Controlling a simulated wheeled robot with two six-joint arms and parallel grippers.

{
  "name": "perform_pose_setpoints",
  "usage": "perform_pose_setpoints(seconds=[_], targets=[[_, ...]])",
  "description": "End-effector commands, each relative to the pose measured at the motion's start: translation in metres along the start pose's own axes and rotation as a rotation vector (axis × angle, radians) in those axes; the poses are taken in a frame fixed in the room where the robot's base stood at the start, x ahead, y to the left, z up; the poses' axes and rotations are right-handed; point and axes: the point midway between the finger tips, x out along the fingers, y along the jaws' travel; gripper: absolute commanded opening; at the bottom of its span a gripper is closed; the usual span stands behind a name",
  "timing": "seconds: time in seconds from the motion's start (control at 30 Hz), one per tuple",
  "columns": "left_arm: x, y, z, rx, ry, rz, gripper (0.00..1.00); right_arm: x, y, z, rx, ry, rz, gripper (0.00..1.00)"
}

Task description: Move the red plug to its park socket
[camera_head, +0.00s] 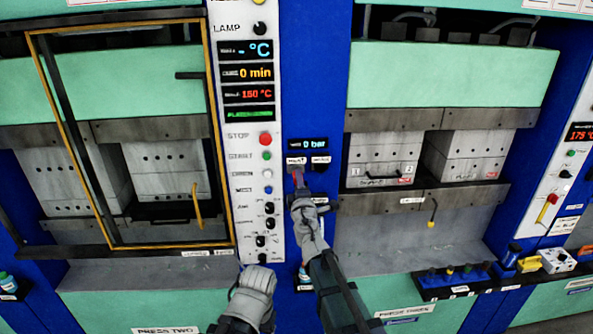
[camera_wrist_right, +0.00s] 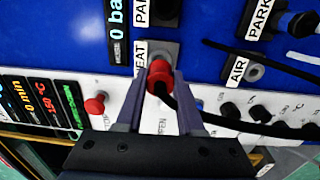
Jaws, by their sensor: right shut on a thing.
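The red plug (camera_wrist_right: 160,74) is between the fingers of my right gripper (camera_wrist_right: 160,112) in the right wrist view, with a black cable running from it. The gripper is shut on it. The plug is at the grey plate beside the HEAT label (camera_wrist_right: 139,62); I cannot tell how deep it sits. A dark socket (camera_wrist_right: 166,12) by a PARK label (camera_wrist_right: 141,12) is just above it in that view. In the head view my right gripper (camera_head: 299,192) and the red plug (camera_head: 298,177) are below the bar display. My left gripper's fingers do not show.
An AIR socket (camera_wrist_right: 254,72) and a second PARK label (camera_wrist_right: 258,18) with a dark plug (camera_wrist_right: 298,24) are to the right in the wrist view. The control panel (camera_head: 245,130) with buttons and knobs is close left. Presses (camera_head: 450,80) stand either side.

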Motion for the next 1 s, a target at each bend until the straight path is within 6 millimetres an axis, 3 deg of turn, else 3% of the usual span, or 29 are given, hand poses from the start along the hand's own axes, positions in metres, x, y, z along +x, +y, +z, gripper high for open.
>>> perform_pose_setpoints(seconds=[1.0], targets=[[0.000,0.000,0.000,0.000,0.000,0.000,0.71,-0.040,0.001,0.000,0.000,0.000,0.000,0.00]])
